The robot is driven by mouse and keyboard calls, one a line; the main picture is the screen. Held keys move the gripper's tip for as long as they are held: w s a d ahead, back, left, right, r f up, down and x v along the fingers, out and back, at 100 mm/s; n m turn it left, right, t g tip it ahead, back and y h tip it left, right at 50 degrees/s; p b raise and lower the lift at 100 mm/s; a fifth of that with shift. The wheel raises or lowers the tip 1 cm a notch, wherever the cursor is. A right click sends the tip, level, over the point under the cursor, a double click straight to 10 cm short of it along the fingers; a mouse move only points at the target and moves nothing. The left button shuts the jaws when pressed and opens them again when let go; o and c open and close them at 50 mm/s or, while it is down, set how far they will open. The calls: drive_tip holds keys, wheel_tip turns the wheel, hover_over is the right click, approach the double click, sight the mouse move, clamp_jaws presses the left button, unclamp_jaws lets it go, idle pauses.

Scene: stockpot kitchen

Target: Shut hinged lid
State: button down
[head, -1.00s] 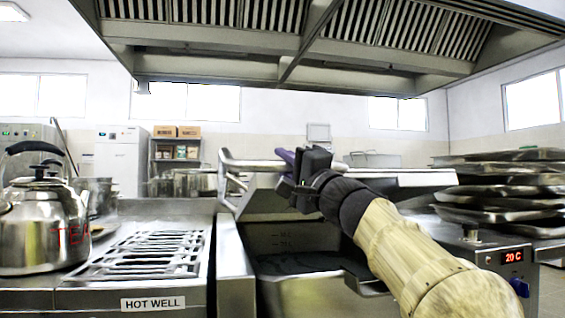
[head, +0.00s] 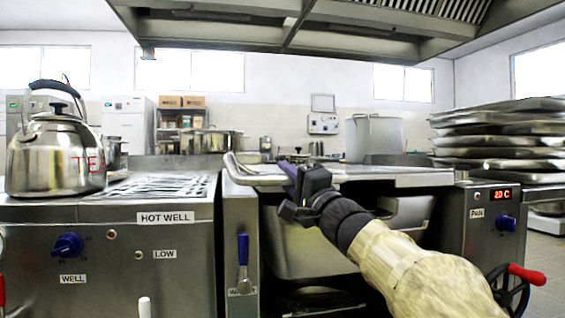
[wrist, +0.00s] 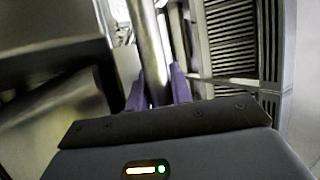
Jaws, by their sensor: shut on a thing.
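The hinged lid (head: 395,177) is a flat steel cover, about level over the steel pan (head: 300,256) in the head view. I cannot tell whether it touches the pan's rim. Its tubular handle (head: 243,174) sticks out at the front left. My gripper (head: 291,176) is at this handle, its purple fingers shut on the bar. In the wrist view the bar (wrist: 148,45) runs between the fingertips of my gripper (wrist: 158,92). My gripper and arm hide part of the lid's front and the pan.
A kettle (head: 57,150) stands on the hot well counter at left. A red-handled crank (head: 525,274) sticks out at lower right. Stacked trays (head: 500,140) stand behind at right. The hood is overhead.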

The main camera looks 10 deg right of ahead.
drive_tip(key=shift+f+b, duration=0.3)
drive_tip(key=shift+f, duration=1.2)
drive_tip(key=c, duration=1.3)
unclamp_jaws()
drive_tip(key=shift+o, duration=0.2)
